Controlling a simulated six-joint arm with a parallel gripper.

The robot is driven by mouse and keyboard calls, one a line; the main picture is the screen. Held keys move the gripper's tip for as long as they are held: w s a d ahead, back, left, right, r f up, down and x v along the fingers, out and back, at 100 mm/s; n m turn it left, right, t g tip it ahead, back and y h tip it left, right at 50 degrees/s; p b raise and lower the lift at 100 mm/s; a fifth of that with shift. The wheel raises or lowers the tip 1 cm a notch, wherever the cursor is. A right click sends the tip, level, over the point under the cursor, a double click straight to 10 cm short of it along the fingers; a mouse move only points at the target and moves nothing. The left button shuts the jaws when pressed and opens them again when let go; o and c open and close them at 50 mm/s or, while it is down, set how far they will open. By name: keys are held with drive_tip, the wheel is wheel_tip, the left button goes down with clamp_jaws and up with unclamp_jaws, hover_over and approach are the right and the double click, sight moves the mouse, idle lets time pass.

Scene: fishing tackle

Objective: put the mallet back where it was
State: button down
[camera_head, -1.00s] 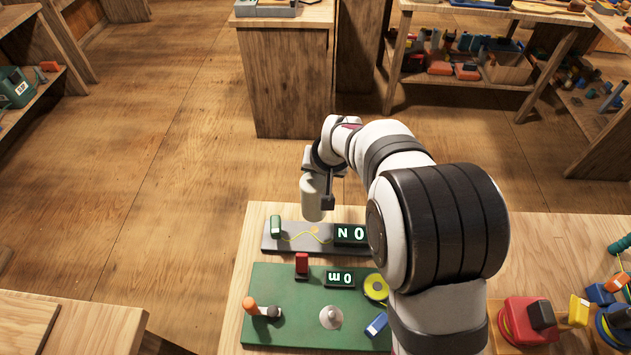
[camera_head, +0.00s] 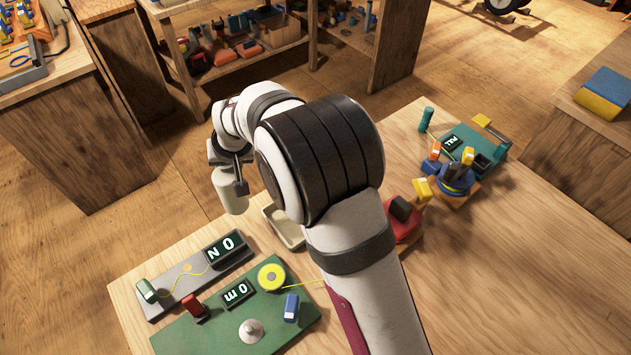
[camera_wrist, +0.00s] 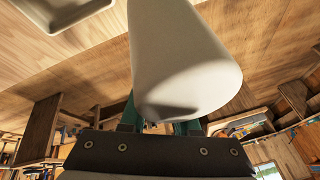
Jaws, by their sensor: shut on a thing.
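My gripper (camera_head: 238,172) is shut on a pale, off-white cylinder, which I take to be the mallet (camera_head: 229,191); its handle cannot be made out. It is held in the air, apart from the table, behind the grey board with the N0 display. In the wrist view the mallet (camera_wrist: 178,55) fills the middle, in front of the gripper's teal fingers (camera_wrist: 160,122). A shallow pale tray (camera_head: 285,240) lies on the table, to the right of and below the mallet in the picture, partly hidden by my arm. It seems to show at the wrist view's top left (camera_wrist: 52,24).
The grey board (camera_head: 163,303) and the green board (camera_head: 215,330) with display, yellow reel (camera_head: 271,277) and pegs lie at the near left. A red device (camera_head: 402,220), a blue reel (camera_head: 456,180) and a teal box (camera_head: 480,150) stand right of my arm. The table's right side is bare.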

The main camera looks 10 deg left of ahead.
drive_tip(key=w+d+m+t+h, duration=0.1)
drive_tip(key=w+d+m, duration=0.25)
drive_tip(key=d, duration=0.85)
drive_tip(key=w+d+r+m+h, duration=0.1)
drive_tip(key=w+d+m, duration=0.25)
drive_tip(key=d, duration=0.85)
drive_tip(key=w+d+m+t+h, duration=0.15)
drive_tip(key=w+d, duration=0.35)
drive_tip(key=d, duration=0.6)
drive_tip(key=shift+m+g, duration=0.25)
drive_tip(key=w+a+f, duration=0.1)
drive_tip(key=a+f, duration=0.1)
drive_tip(key=a, duration=0.1)
drive_tip(key=w+a+f, duration=0.1)
drive_tip(key=a+f, duration=0.1)
drive_tip(key=a, duration=0.1)
drive_tip(key=w+a+f, duration=0.1)
drive_tip(key=a+f, duration=0.2)
drive_tip(key=shift+w+a, duration=0.4)
wheel_tip(320, 180, down, 4)
drive_tip(key=shift+a, duration=0.15)
drive_tip(key=c, duration=0.6)
unclamp_jaws()
drive_tip(key=shift+c, duration=0.2)
